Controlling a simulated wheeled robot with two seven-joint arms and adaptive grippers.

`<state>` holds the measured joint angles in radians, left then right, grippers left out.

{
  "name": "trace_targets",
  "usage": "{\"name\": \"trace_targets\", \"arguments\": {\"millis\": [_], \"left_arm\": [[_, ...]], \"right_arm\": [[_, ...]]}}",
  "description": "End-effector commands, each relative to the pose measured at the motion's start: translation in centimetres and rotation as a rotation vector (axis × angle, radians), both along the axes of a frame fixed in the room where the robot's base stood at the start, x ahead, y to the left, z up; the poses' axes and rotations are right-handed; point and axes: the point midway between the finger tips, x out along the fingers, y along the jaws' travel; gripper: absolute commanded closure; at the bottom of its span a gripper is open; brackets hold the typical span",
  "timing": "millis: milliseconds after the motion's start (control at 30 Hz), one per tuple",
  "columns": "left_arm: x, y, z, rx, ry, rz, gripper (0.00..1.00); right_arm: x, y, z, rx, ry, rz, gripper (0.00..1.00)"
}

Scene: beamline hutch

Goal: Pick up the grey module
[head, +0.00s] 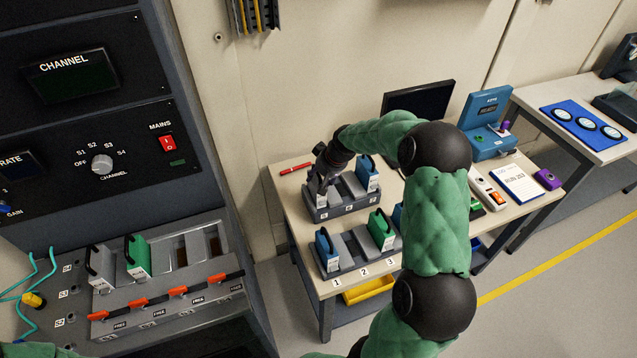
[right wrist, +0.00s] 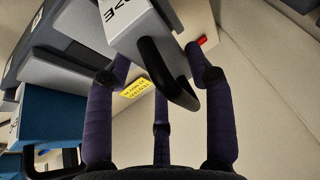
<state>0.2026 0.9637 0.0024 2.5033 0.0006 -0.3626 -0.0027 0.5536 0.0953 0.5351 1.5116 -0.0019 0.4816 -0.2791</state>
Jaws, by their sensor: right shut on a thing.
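My right gripper (head: 325,177) is over the left end of the back rack (head: 345,207) on the table. It also shows in the right wrist view (right wrist: 156,68), its fingers on either side of a light grey module (right wrist: 135,32) with a black loop handle (right wrist: 172,75). The gripper is shut on this module. In the head view the gripper hides most of it, and I cannot tell whether it is clear of the slot. My left gripper is not in view.
A blue module (head: 367,173) stands at the back rack's right end. The front rack (head: 350,250) holds a blue module (head: 326,250) and a green one (head: 381,230). Another grey module (head: 101,267) is in the console at left. A monitor (head: 420,100) stands behind.

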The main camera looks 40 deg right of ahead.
Motion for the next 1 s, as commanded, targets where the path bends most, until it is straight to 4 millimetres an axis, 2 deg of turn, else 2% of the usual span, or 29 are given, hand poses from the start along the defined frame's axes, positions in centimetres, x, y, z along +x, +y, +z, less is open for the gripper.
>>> {"name": "trace_targets", "arguments": {"millis": [167,200,333,367,400,567,733,1000], "left_arm": [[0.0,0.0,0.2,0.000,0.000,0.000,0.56],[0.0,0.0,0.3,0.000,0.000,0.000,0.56],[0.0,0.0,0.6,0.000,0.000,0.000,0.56],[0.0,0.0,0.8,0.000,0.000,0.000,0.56],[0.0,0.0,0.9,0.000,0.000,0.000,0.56],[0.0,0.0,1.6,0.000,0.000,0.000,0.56],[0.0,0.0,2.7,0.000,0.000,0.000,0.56],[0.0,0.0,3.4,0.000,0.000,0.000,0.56]], "right_arm": [[0.0,0.2,0.6,0.004,0.000,0.000,0.86],[0.1,0.1,0.9,0.003,-0.001,-0.001,0.92],[0.1,0.1,2.5,0.002,-0.003,0.000,0.93],[0.1,0.1,3.0,0.002,-0.002,-0.001,1.00],[0.1,0.1,3.6,0.002,-0.003,-0.002,1.00],[-1.7,1.6,6.2,0.000,-0.004,0.001,1.00],[-4.0,3.6,10.0,-0.001,-0.005,0.001,1.00],[-8.0,7.2,11.8,0.000,-0.001,0.001,1.00]]}}
